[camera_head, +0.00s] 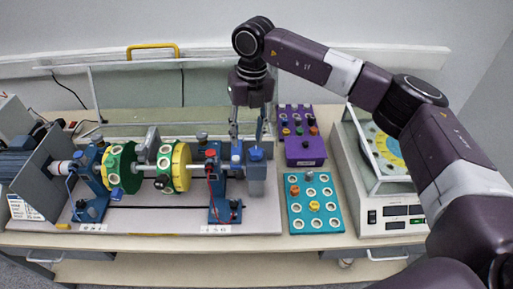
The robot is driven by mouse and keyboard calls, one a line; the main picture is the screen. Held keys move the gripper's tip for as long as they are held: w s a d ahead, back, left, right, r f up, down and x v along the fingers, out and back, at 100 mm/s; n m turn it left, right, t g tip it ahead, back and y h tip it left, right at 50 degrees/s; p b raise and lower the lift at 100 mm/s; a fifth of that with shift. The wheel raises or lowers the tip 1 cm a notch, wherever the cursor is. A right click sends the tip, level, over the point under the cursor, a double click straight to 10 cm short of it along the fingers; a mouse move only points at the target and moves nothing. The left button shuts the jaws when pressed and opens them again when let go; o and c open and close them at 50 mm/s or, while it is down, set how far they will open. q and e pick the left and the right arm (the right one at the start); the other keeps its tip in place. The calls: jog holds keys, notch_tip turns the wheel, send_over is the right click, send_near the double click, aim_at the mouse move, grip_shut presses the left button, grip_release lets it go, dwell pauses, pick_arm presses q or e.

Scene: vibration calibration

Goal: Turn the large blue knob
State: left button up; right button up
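A blue knob (256,154) sits on top of a grey-blue block at the right end of the rotor rig (170,218). Another blue part (237,156) stands just left of it. My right gripper (240,134) points down from its dark wrist, above and slightly left of the knob. Its fingers are thin and small in this view, and I cannot tell how far apart they are. I see no clear contact with the knob. My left gripper is not in view.
The rig carries a green disc (119,168) and a yellow-rimmed disc (181,167) on a shaft. A purple tray (306,160) and a teal tray (296,224) with small pieces lie to the right. A balancing machine (355,190) stands beyond them, under my arm.

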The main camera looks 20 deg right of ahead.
aim_at(256, 152)
jog(key=shift+w+d+r+h, duration=0.1)
jog(key=shift+d+r+h, duration=0.1)
jog(key=shift+d, duration=0.35)
jog(key=shift+w+d+r+h, duration=0.1)
jog(key=shift+d+r+h, duration=0.1)
jog(key=shift+d, duration=0.3)
jog(key=shift+d+f+m, duration=0.1)
jog(key=shift+d+m, duration=0.2)
notch_tip(256, 152, down, 6)
jog(key=p, duration=0.3)
jog(key=shift+a+f, duration=0.1)
jog(key=shift+f, duration=0.7)
